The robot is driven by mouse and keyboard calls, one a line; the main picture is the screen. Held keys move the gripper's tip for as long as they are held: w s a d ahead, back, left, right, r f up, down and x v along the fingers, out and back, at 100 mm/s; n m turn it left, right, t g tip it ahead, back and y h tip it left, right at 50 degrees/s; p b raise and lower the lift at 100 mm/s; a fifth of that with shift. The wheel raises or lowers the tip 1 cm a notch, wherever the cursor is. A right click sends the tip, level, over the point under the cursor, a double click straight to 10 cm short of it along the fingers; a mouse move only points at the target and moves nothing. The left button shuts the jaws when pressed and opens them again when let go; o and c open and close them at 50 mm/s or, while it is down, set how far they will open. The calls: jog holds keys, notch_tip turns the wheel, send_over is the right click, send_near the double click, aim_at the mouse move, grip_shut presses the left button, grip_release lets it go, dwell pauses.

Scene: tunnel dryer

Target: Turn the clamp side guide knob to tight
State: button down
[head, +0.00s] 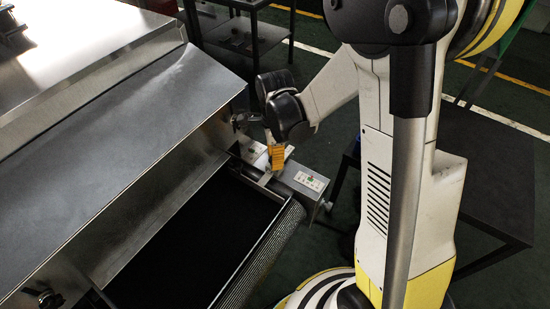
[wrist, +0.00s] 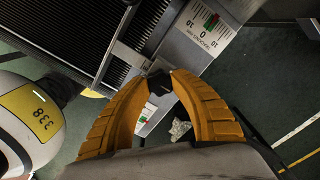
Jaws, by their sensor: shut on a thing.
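In the wrist view, the two yellow fingers of my gripper (wrist: 160,74) are closed around a small black knob (wrist: 159,84), which I take to be the side guide knob. The knob sits beside a metal rail and below a plate. In the head view the fingers hide the knob. I cannot read from the frames how far it is turned.
A scale plate (wrist: 205,28) marked 10, 0, 10 with green and red stands right beside the fingers. The dark conveyor belt (head: 190,240) lies left of my gripper. The sloped dryer hood (head: 110,110) rises further left. A dark table (head: 490,200) stands right.

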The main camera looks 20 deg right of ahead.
dwell(0.4)
jog(key=c, duration=1)
grip_release()
jog(key=shift+c, duration=0.2)
notch_tip(320, 180, up, 12)
